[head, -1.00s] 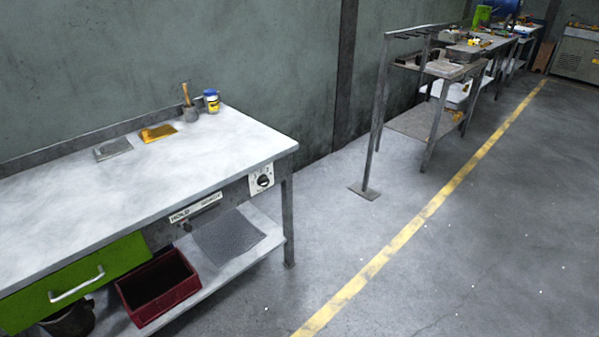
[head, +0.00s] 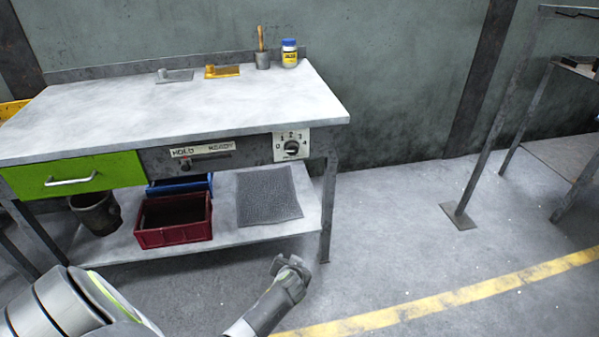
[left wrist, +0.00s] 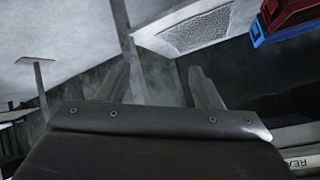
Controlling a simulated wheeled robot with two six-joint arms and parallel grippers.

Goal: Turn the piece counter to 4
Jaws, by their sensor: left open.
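The piece counter (head: 291,146) is a white plate with a black round knob and the numbers 0 to 4 around it. It sits on the front of the workbench near its right leg. Which number the knob points at is too small to tell. My left gripper (head: 292,268) is low in front of the bench, below the counter and apart from it. Its two open fingers (left wrist: 160,82) show in the left wrist view with nothing between them; the counter is not visible there. My right gripper is not in view.
The workbench (head: 200,110) has a green drawer (head: 75,175) and a HOLD/READY slider (head: 203,155) left of the counter. Its lower shelf holds a red bin (head: 172,237), a blue bin and a grey mat (head: 268,195). The floor right of the bench is clear up to a metal rack.

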